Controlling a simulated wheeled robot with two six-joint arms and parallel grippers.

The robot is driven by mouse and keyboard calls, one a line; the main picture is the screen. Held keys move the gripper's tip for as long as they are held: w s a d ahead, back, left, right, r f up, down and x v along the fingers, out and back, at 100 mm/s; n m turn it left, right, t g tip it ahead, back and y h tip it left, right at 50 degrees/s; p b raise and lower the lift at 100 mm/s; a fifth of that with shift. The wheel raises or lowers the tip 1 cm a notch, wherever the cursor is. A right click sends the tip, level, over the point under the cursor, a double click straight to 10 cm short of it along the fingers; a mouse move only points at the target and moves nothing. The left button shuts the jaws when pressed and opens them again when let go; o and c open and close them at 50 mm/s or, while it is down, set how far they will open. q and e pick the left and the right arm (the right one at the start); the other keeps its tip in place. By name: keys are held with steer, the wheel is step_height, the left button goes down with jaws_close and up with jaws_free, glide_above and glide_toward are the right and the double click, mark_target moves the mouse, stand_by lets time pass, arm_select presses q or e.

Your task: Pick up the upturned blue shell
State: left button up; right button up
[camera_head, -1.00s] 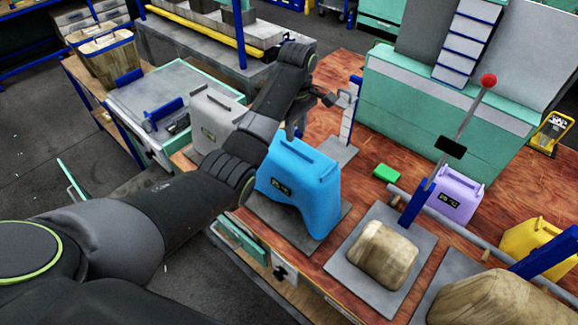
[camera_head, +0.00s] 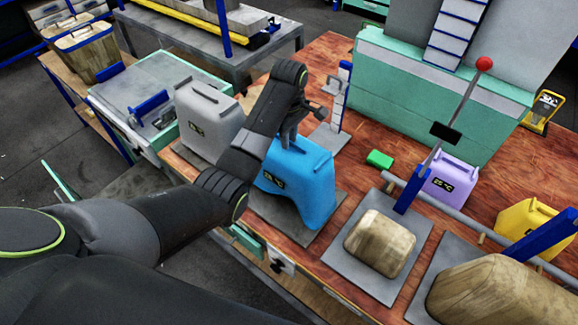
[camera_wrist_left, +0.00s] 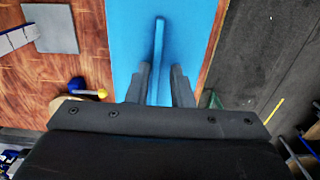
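The blue shell (camera_head: 303,180) stands on a grey plate on the wooden bench in the head view. A dark label with yellow marks is on its near face. My left gripper (camera_head: 286,143) is at its top, partly hidden by my wrist. In the left wrist view the blue shell (camera_wrist_left: 120,50) fills the middle, with a thin raised blue rib on it. My left gripper (camera_wrist_left: 160,82) is open, one finger on each side of that rib, with gaps visible. I cannot tell whether the fingers touch the shell. My right gripper is not in view.
A grey shell (camera_head: 208,115) stands close to the left. To the right are a wooden-looking block (camera_head: 381,243) on a plate, a green block (camera_head: 380,159), a purple shell (camera_head: 452,178), a yellow shell (camera_head: 530,225) and a red-knobbed lever (camera_head: 484,64). A teal cabinet (camera_head: 430,100) stands behind.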

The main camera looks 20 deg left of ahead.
arm_select(q)
steer(key=shift+a, duration=0.1)
steer(key=shift+c, duration=1.1)
steer(key=shift+w+a+f, duration=0.1)
steer(key=shift+w, duration=0.05)
jaws_close()
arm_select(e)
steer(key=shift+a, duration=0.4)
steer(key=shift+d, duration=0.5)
